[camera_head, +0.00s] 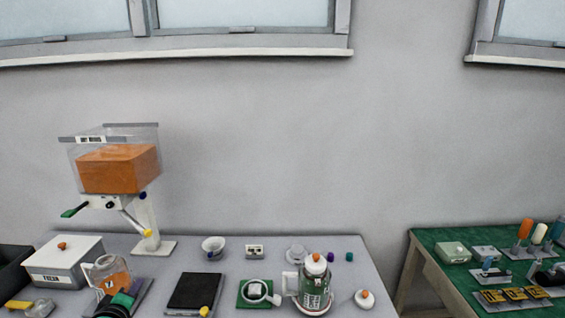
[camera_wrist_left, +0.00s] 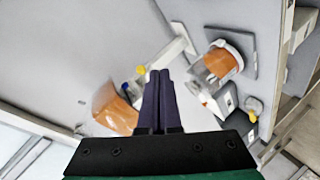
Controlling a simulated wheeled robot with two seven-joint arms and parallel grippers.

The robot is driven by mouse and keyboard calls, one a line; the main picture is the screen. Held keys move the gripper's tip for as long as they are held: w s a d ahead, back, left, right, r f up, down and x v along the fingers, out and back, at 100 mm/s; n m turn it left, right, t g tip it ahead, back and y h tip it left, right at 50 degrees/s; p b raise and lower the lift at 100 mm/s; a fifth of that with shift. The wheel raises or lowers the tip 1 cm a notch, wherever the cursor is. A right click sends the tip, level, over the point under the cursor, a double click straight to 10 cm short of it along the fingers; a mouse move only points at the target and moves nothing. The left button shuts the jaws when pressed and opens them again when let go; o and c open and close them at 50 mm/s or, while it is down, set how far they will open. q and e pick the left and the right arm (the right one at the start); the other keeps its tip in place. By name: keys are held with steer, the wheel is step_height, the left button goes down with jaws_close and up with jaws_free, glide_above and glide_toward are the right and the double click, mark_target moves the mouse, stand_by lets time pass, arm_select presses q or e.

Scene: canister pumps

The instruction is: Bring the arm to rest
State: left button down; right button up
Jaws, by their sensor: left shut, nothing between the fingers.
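My left gripper (camera_head: 132,288) is low in the head view, in front of the glass jug with orange contents (camera_head: 110,275). It partly hides the jug and the grey mat behind it. In the left wrist view its two dark fingers (camera_wrist_left: 158,75) are together and hold nothing. That view also shows the jug (camera_wrist_left: 222,60), to the right of the fingers, and the dispenser's orange hopper (camera_wrist_left: 115,110), to the left. I cannot tell the exact gap between fingers and jug. My right gripper is in neither view.
The dispenser (camera_head: 120,168) stands behind on the grey table. A white lidded box (camera_head: 65,262), a black pad (camera_head: 195,291), a white bowl (camera_head: 213,247) and a green-labelled canister (camera_head: 315,285) stand around. A green table (camera_head: 450,290) is at right.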

arm_select(q)
steer(key=s+d+f+m+g+h, duration=0.1)
steer(key=s+d+f+m+g, duration=0.3)
steer(key=s, duration=0.4)
steer(key=s+d+f+m+g+h, duration=0.1)
steer(key=s+d+f+m+g, duration=0.1)
steer(key=s+d+f+m, duration=0.4)
steer(key=s+d+f+m+g+h, duration=0.2)
steer(key=s+d+m+g, duration=0.15)
steer(key=s+m, duration=0.4)
steer(key=s+f+g, duration=0.1)
steer(key=s+f, duration=0.2)
steer(key=f, duration=1)
steer(key=s+f+g, duration=0.1)
steer(key=s+f, duration=0.2)
steer(key=f, duration=1)
steer(key=s+a+f+b, duration=0.1)
steer(key=s+a+f, duration=0.2)
steer(key=s+f, duration=1)
steer(key=s+g, duration=0.1)
steer(key=s, duration=0.1)
steer(key=shift+s+n+y, duration=0.3)
steer(key=shift+s+n, duration=0.05)
